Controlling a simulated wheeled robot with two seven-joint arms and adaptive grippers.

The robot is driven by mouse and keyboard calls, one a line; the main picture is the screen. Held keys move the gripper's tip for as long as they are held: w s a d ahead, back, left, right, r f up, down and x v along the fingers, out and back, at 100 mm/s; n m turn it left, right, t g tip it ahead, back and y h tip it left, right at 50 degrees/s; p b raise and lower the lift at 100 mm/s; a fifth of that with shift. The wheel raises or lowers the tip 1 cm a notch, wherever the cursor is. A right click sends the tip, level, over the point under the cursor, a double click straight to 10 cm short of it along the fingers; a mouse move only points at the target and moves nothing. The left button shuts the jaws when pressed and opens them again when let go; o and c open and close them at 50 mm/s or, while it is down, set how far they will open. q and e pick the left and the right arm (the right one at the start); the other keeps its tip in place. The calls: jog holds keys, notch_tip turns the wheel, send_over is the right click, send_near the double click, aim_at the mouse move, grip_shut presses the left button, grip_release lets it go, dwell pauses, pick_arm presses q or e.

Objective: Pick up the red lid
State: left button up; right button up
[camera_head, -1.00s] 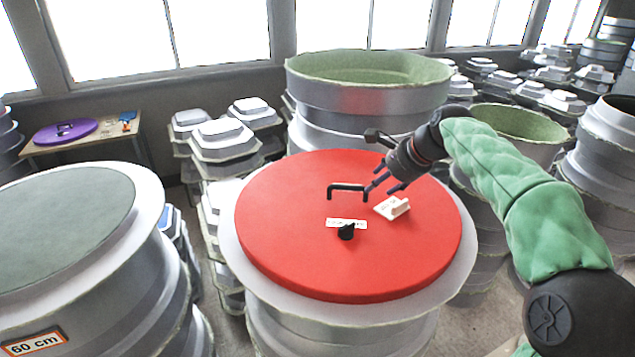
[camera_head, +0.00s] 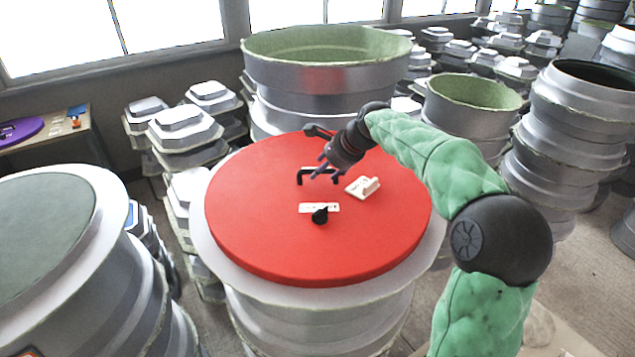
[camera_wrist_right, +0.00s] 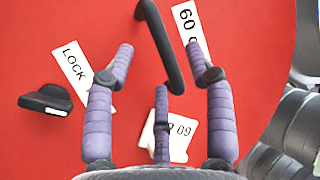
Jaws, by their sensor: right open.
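The red lid (camera_head: 270,225) is a large round disc lying flat on a grey mould stack in the head view. Its black bar handle (camera_head: 318,172) stands near its middle. My right gripper (camera_head: 318,174) is open right at the handle. In the right wrist view the open fingers (camera_wrist_right: 160,70) are over the lid (camera_wrist_right: 235,25), and the handle (camera_wrist_right: 160,45) runs between them. I cannot tell whether they touch it. A black knob (camera_head: 320,215) with a white label sits on the lid in front of the handle. My left gripper is not in view.
A white bracket-like piece (camera_head: 363,187) lies on the lid right of the handle. A tall mould with a green inside (camera_head: 325,45) stands close behind. A wide mould with a grey-green top (camera_head: 50,235) stands at left.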

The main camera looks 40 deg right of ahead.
aim_at(320, 185)
jog(key=shift+p+x, duration=0.3)
jog(key=shift+x, duration=1.3)
jog(key=shift+d, duration=0.1)
jog(key=shift+r, duration=0.1)
